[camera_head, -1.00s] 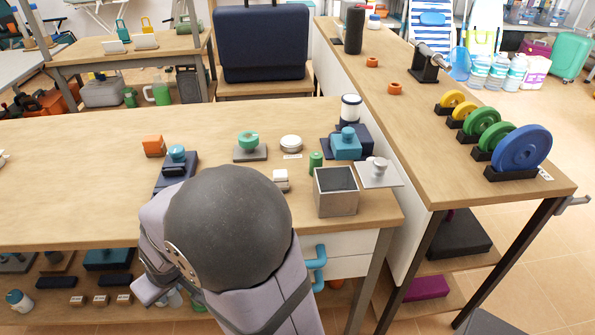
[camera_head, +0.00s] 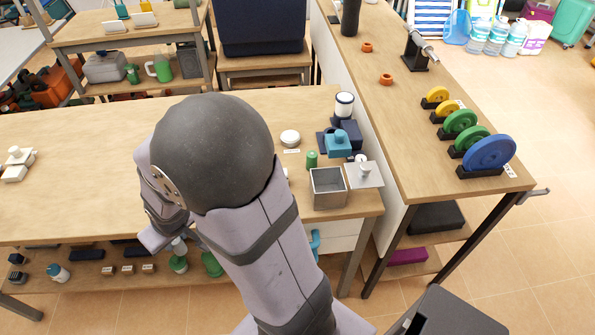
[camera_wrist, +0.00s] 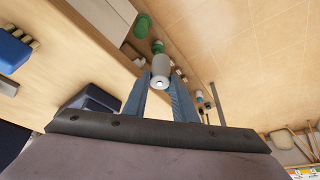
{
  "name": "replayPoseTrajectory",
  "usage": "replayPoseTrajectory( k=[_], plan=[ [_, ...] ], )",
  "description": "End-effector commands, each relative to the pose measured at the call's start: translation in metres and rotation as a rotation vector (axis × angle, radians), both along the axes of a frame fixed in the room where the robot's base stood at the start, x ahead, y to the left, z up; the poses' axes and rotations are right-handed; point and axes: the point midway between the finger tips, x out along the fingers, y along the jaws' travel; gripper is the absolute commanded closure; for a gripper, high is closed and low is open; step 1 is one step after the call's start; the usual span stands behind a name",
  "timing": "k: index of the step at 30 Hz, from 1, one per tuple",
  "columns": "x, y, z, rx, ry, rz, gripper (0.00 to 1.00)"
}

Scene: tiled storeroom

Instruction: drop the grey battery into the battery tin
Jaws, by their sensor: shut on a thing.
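The grey battery (camera_wrist: 160,68), a small cylinder with a pale end, is between the blue fingers of my gripper (camera_wrist: 160,88) in the wrist view. The gripper is shut on it. In the head view my arm's dark round joint and pale link hide most of the gripper. The battery tin, an open square metal box (camera_head: 328,200), stands near the right front of the wooden bench. The battery is apart from the tin, on the left side of the head view.
A green cylinder (camera_head: 312,159) stands just behind the tin. A teal block with a knob (camera_head: 336,143) and a white-and-dark canister (camera_head: 344,106) stand farther back. A white round tub (camera_head: 290,138) is nearby. The bench's left part is mostly clear. A side counter (camera_head: 405,150) bounds the right.

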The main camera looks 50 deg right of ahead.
Motion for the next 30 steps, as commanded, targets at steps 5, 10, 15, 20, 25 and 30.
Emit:
replayPoseTrajectory(
  k=[5,10,15,20,25,30],
  plan=[
    [0.0,0.0,0.044,0.0,0.0,0.0,1.0],
    [0.0,0.0,0.078,0.0,-0.001,0.0,1.0],
    [-0.001,0.0,0.112,0.0,0.001,0.0,1.0],
    [-0.001,0.0,0.145,0.0,0.0,0.0,1.0],
    [-0.001,0.0,0.18,0.0,0.001,0.0,1.0],
    [-0.002,0.0,0.212,0.0,0.001,0.0,1.0]
  ],
)
